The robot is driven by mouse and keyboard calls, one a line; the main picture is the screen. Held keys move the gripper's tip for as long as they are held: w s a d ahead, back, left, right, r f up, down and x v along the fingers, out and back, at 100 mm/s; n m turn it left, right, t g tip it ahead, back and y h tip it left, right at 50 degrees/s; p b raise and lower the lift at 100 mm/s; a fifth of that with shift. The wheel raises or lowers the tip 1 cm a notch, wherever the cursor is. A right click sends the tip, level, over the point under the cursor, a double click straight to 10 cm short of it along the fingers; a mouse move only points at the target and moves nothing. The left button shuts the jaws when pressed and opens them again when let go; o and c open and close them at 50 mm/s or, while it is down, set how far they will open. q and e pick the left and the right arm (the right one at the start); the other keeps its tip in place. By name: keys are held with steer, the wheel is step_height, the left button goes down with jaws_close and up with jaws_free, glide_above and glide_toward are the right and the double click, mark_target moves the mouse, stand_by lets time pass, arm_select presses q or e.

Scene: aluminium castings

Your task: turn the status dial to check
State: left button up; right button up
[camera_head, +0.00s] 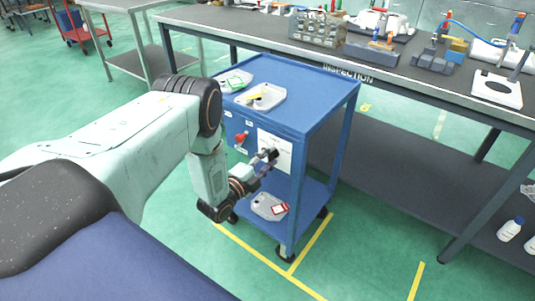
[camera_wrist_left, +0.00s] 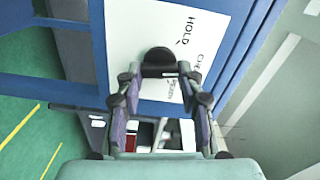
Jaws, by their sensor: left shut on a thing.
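The status dial (camera_wrist_left: 158,59) is a black knob on a white card (camera_wrist_left: 205,22), on the end of the blue cart (camera_head: 298,112). The card also shows in the head view (camera_head: 276,150). In the wrist view the word HOLD is at the top of the card and the start of CHECK is at its right. A third word is partly hidden by a finger. My left gripper (camera_head: 267,158) is at the card with its fingers on either side of the dial, shut on it; it shows in the wrist view too (camera_wrist_left: 158,73). The dial's pointer cannot be made out. My right gripper is out of view.
Tagged castings lie on the cart's top (camera_head: 257,97) and lower shelf (camera_head: 268,207). A red knob (camera_head: 241,137) sits left of the card. The inspection bench (camera_head: 425,95) with several castings stands behind. Green floor with yellow lines is clear in front.

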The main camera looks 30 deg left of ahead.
arm_select(q)
steer(key=shift+m+p, duration=0.45)
steer(key=shift+m, duration=0.45)
steer(key=o, duration=1.2)
steer(key=shift+c, duration=0.2)
steer(key=s, duration=1.2)
steer(key=shift+a, duration=0.45)
